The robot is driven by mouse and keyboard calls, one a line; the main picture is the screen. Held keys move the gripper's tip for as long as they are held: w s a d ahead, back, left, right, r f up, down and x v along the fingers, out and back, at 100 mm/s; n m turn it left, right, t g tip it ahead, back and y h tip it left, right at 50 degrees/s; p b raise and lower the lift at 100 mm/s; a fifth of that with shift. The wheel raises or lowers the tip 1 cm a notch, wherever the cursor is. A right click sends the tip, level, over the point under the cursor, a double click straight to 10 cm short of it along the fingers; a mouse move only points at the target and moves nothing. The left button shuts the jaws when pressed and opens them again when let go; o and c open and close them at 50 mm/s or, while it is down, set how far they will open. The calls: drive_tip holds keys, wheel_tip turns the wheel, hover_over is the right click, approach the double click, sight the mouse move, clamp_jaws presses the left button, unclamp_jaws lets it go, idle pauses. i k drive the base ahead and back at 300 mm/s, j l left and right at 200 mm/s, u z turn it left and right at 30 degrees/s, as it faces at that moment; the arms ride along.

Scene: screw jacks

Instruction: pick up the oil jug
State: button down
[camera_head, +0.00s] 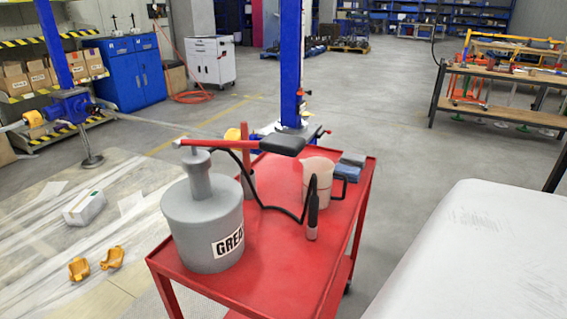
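The oil jug appears to be the pale beige, open-topped vessel (318,172) standing upright on the right half of a red cart (285,275). A dark handle shows at its right side. A black hose and a dark nozzle (312,217) stand in front of the jug and hide part of it. I cannot tell from this view whether they touch it. My gripper is not in view.
A large grey grease bucket (203,225) with a pump and long lever stands on the cart's left. The lever's black grip (283,144) reaches toward the jug. A blue item (350,162) lies behind it. A white surface (485,255) fills the lower right.

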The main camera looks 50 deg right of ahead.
sight(324, 168)
drive_tip(key=z, duration=1.55)
drive_tip(key=u, duration=2.25)
drive_tip(key=z, duration=2.25)
